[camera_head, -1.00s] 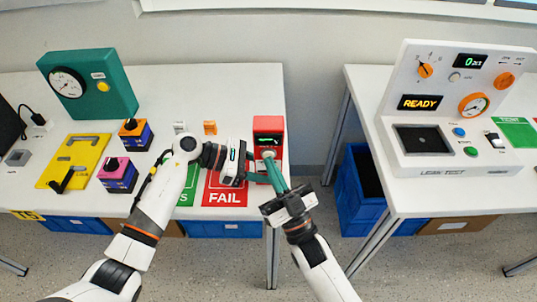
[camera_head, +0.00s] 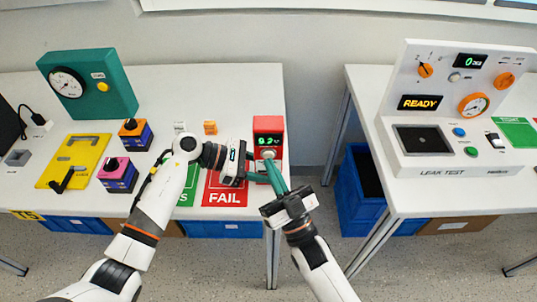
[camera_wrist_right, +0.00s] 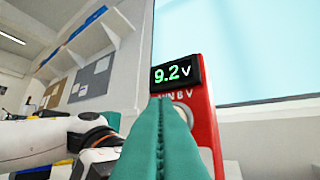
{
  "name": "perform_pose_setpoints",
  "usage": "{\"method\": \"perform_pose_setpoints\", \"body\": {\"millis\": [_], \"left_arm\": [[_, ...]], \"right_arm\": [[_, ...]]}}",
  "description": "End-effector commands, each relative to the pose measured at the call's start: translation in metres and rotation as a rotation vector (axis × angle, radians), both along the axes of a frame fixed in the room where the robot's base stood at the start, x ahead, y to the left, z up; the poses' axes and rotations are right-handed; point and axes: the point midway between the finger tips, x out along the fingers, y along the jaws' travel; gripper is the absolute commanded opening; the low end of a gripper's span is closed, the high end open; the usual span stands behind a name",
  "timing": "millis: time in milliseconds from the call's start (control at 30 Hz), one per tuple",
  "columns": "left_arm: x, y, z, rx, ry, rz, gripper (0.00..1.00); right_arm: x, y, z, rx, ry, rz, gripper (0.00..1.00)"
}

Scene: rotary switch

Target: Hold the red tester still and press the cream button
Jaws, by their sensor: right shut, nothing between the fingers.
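The red tester (camera_head: 268,124) stands upright near the right edge of the left table. Its display reads 9.2 V in green in the right wrist view (camera_wrist_right: 179,73). The cream button (camera_head: 268,154) is on its front below the display; my right fingertips partly cover it in the wrist view. My right gripper (camera_head: 270,165) is shut and empty, its teal fingertips just in front of the button; contact cannot be told. My left gripper (camera_head: 257,173) is at the tester's lower left, its fingers partly hidden, so its grip cannot be told.
A red FAIL mat (camera_head: 225,190) lies under my left gripper, beside a mostly hidden green mat. An orange block (camera_head: 210,127), a teal gauge box (camera_head: 88,84) and a yellow plate (camera_head: 73,160) are further left. A gap separates this table from the leak-test table (camera_head: 440,182).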

Motion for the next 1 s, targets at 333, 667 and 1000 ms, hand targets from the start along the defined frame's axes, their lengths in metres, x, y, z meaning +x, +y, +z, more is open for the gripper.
{"method": "perform_pose_setpoints", "body": {"millis": [333, 667, 1000], "left_arm": [[0.000, 0.000, -0.001, 0.002, 0.001, -0.001, 0.20], [0.000, 0.000, -0.001, 0.002, 0.002, 0.000, 0.20], [0.000, 0.000, -0.001, 0.002, 0.002, 0.000, 0.20]], "right_arm": [[-0.007, 0.000, 0.000, -0.001, 0.001, 0.000, 0.00], [-0.027, 0.000, -0.001, 0.000, 0.003, 0.001, 0.00], [-0.055, 0.000, -0.001, 0.000, 0.001, 0.001, 0.00]]}}
